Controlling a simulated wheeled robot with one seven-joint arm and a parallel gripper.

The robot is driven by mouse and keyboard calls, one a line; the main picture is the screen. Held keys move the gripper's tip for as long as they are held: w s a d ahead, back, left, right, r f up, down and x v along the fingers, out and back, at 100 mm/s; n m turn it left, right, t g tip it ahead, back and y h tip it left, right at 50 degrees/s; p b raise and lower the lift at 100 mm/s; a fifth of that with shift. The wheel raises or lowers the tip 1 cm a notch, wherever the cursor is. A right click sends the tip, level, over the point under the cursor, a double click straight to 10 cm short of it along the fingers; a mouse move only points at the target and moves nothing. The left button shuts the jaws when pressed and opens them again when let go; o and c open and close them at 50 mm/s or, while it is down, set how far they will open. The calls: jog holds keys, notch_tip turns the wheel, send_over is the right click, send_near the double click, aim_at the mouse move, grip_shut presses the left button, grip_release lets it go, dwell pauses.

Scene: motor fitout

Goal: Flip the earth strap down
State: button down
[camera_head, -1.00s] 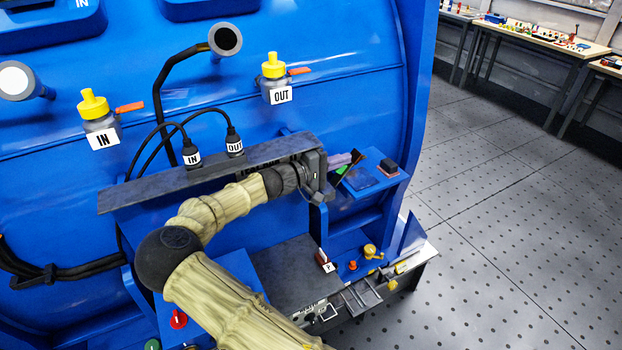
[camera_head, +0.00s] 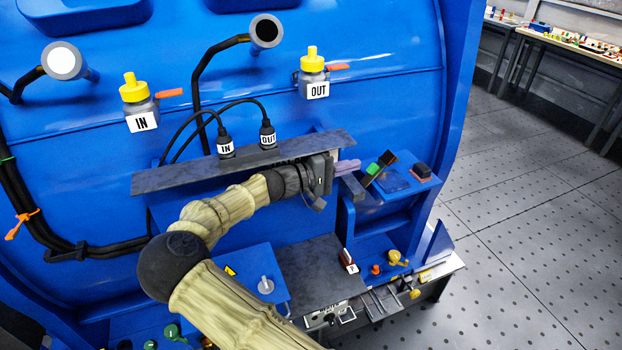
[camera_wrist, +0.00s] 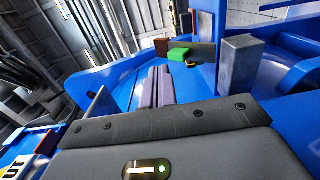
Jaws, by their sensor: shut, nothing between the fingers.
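What looks like the earth strap (camera_head: 380,168) is a dark bar with a green part, at the blue ledge right of my gripper. It stands tilted up in the head view, its top leaning right. In the wrist view its green part (camera_wrist: 179,54) shows beyond the fingertips, beside a dark piece. My gripper (camera_head: 350,166) is shut and empty, its mauve fingers pointing at the strap with a small gap between. The two fingers (camera_wrist: 156,80) lie side by side in the wrist view. My arm hides part of the housing below.
A dark grey shelf (camera_head: 160,184) runs behind my wrist, with the IN and OUT plugs (camera_head: 267,136) above it. A dark red block (camera_head: 421,170) sits on the ledge (camera_head: 425,184) past the strap. A grey post (camera_wrist: 239,65) stands close right of the strap in the wrist view.

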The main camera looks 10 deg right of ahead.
jog(key=b+v, duration=0.1)
jog(key=v, duration=0.9)
jog(key=shift+a, duration=0.3)
jog(key=s+d+f+m+g+y+p, duration=0.1)
jog(key=s+d+f+g+y, duration=0.4)
jog(key=s+d+f+y, duration=0.5)
jog(key=s+a+r+m+t+y+p, duration=0.1)
jog(key=s+a+r+t+y+p, duration=0.1)
jog(key=s+y, duration=0.5)
jog(key=s+a+r+t, duration=0.1)
jog(key=s+r, duration=0.1)
jog(key=s, duration=0.4)
jog(key=shift+a+m, duration=0.2)
jog(key=shift+m, duration=0.2)
